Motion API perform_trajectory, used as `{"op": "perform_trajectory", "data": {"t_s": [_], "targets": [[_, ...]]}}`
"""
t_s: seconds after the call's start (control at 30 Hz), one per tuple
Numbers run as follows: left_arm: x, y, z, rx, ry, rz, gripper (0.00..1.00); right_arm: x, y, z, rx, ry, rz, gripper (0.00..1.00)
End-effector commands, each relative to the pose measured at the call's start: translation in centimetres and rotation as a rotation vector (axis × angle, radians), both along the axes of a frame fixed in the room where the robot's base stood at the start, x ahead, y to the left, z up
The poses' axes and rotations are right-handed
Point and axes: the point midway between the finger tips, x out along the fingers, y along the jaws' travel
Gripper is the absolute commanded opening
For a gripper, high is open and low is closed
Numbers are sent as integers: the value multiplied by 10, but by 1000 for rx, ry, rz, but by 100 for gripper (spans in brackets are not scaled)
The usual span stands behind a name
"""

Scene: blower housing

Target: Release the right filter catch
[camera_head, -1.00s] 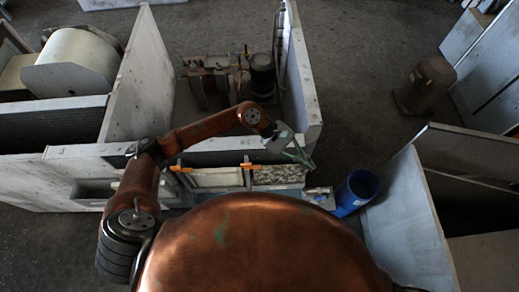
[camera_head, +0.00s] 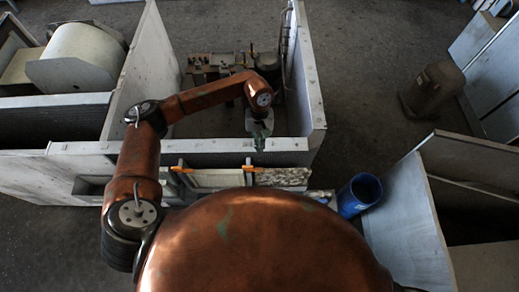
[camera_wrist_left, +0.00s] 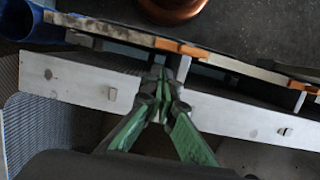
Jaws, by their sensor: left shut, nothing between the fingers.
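The right filter catch (camera_head: 249,168) is a small orange bar on top of the filter slot, at the joint between two filter panels. It also shows in the wrist view (camera_wrist_left: 181,47), lying nearly along the slot. The left filter catch (camera_head: 181,170) is a like orange bar, at the right edge of the wrist view (camera_wrist_left: 304,87). My left gripper (camera_head: 260,147) has green fingers pointing down, just behind the right catch and over the housing's front wall. In the wrist view its fingertips (camera_wrist_left: 158,78) are together and empty, apart from the catch. My right gripper is not in view.
A pale filter panel (camera_head: 215,180) and a speckled one (camera_head: 283,177) sit in the slot. The housing wall (camera_head: 313,80) rises to the right of my gripper. A blue bin (camera_head: 360,193) stands on the floor to the right. A motor and pipes stand inside the housing behind.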

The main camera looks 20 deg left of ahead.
Motion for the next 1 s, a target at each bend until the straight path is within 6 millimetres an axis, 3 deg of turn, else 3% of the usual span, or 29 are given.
{"op": "perform_trajectory", "data": {"t_s": [0.2, 0.43, 0.63, 1.0], "targets": [[-11, -3, -38, 0, 5, 1, 0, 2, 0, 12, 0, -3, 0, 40], [-18, -5, -69, -1, 2, 1, 0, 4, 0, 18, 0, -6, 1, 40], [-20, -5, -79, 0, 0, 0, 0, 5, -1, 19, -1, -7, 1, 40], [-20, -4, -79, 0, 0, -1, 0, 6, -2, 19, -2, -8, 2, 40]]}}
